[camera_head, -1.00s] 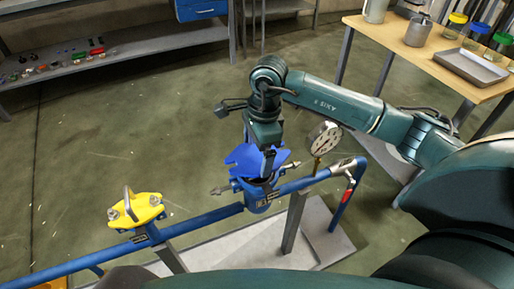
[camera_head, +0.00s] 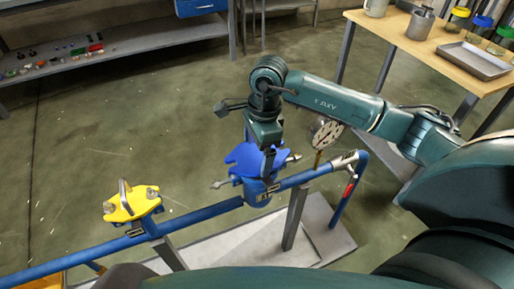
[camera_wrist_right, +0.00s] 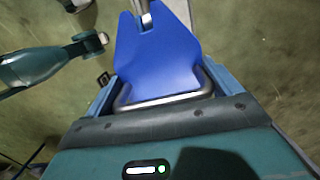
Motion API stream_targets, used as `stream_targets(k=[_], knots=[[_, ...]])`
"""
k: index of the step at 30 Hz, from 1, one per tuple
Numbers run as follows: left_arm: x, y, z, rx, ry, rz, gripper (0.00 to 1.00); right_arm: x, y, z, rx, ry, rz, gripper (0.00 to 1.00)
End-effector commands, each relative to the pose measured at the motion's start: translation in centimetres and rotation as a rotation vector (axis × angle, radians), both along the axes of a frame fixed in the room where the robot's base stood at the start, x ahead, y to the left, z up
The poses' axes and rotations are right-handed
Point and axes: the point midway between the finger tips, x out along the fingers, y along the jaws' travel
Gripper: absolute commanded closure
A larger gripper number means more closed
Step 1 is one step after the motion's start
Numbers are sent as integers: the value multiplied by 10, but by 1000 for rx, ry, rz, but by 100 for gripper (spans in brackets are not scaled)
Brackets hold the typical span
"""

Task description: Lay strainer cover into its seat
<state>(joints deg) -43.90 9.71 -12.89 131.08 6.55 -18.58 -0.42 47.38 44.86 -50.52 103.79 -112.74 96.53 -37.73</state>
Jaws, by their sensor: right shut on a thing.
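The blue strainer cover (camera_head: 241,158) is a plate with notched edges. It sits directly above the blue strainer body (camera_head: 257,192) on the pipe; whether it touches the rim cannot be told. My right gripper (camera_head: 268,152) points down and is shut on the cover's handle. In the right wrist view the cover (camera_wrist_right: 157,58) fills the space ahead of the gripper, with its metal handle bar (camera_wrist_right: 163,102) across the jaws. Swing bolts stick out to the left (camera_head: 219,184) and right (camera_head: 293,158) of the body. The seat is hidden under the cover. My left gripper is out of view.
A yellow cover (camera_head: 130,204) with a handle stands on the same blue pipe (camera_head: 195,216) at the left. A round gauge (camera_head: 325,133) rises right of the strainer. A wooden table (camera_head: 398,38) and a shelf (camera_head: 115,58) stand farther back.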

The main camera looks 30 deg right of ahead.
Motion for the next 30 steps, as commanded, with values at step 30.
stream_targets(k=[30], knots=[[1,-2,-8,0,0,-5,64,1,1,2,1,-6,0,68]])
